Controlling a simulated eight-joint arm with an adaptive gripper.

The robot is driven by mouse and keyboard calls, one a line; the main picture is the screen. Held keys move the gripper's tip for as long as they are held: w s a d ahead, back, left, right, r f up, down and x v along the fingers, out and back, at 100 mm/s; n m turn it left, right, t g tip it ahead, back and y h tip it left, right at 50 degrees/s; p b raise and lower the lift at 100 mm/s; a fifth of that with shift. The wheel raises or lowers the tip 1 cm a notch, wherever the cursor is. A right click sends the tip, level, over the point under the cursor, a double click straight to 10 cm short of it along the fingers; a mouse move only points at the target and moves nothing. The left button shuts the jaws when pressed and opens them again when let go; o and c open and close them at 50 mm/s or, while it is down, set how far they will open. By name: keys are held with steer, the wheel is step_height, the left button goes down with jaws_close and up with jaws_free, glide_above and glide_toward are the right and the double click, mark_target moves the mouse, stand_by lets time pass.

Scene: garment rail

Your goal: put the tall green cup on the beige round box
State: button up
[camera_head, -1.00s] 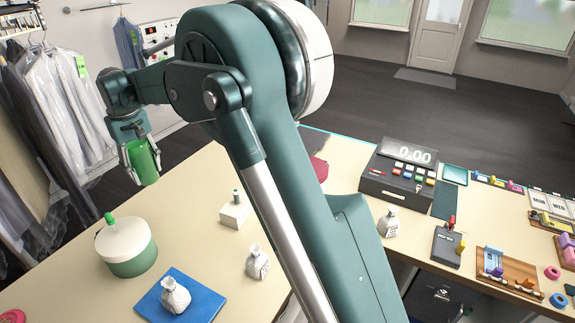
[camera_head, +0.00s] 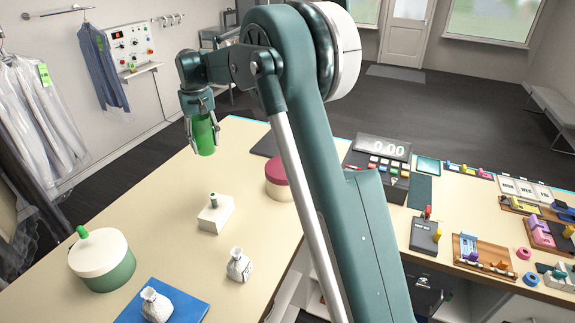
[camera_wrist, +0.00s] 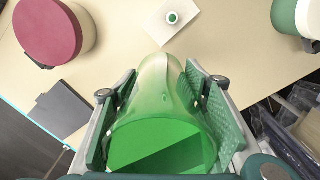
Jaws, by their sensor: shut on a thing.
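My gripper (camera_head: 203,123) is shut on the tall green cup (camera_head: 205,140) and holds it upright in the air near the table's far left edge. In the wrist view the cup (camera_wrist: 160,120) sits between both finger pads. A round box with a maroon lid and a beige side (camera_head: 279,181) stands on the table, to the right of my gripper and partly hidden by my arm. It also shows at the upper left of the wrist view (camera_wrist: 48,30), apart from the cup. Nothing is seen on its lid.
A green round box with a cream lid (camera_head: 103,262) stands at left. A white block with a green peg (camera_head: 215,214), a small white sack (camera_head: 238,266) and a blue mat (camera_head: 185,302) with another sack (camera_head: 156,305) lie nearer. A register (camera_head: 385,160) stands right.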

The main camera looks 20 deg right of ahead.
steer(key=w+d+m, duration=0.1)
steer(key=d+m, duration=0.4)
steer(key=d, duration=2.8)
steer(key=shift+d+f, duration=0.25)
steer(key=shift+f, duration=1)
steer(key=shift+d+f, duration=0.2)
steer(key=shift+f, duration=1.05)
steer(key=shift+f, duration=0.15)
steer(key=shift+w+f, duration=0.1)
steer(key=shift+f, duration=2.9)
steer(key=shift+f, duration=1.9)
steer(key=shift+f, duration=0.1)
